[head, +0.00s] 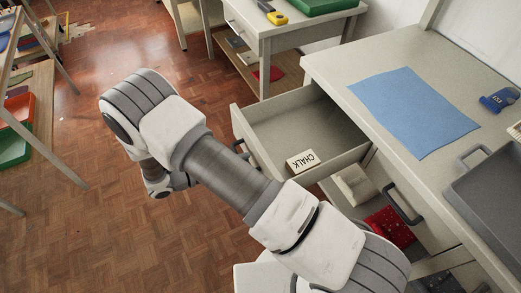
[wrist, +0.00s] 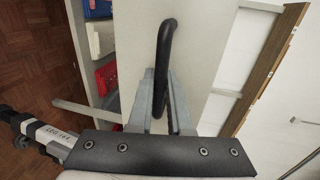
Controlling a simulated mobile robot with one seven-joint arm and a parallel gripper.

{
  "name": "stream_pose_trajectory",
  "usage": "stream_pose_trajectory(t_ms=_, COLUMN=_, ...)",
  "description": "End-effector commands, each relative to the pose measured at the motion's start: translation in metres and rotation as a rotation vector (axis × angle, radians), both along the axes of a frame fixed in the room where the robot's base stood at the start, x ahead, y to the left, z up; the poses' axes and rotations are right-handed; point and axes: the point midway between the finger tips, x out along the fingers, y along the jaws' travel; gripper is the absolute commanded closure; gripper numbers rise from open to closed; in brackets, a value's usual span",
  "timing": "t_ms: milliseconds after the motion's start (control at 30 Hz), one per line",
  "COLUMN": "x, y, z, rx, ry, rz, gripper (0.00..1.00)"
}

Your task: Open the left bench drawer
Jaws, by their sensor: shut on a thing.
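The left bench drawer (head: 300,125) stands pulled out from the bench in the head view, its grey interior showing. A small white box marked CHALK (head: 301,161) lies inside it, near the front right corner. The drawer's dark bar handle (wrist: 165,40) shows in the wrist view against a pale front. My gripper (wrist: 163,78) is shut on this handle, one finger on each side of it. In the head view my arm crosses in front of the drawer and hides part of its front. I cannot make out my fingertips there.
The bench top (head: 330,68) carries a blue mat (head: 414,110) and a grey tray (head: 490,195). Another drawer handle (head: 403,204) sits to the right. Wood floor (head: 60,240) lies open at left.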

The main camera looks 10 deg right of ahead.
Motion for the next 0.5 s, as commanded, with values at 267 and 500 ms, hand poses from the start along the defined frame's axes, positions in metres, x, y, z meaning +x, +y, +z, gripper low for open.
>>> stream_pose_trajectory(t_ms=267, x=-0.012, y=0.034, z=0.0, rx=0.0, ry=-0.001, rz=0.002, gripper=1.0)
stream_pose_trajectory(t_ms=500, x=-0.015, y=0.041, z=0.0, rx=-0.001, ry=-0.001, rz=0.001, gripper=1.0)
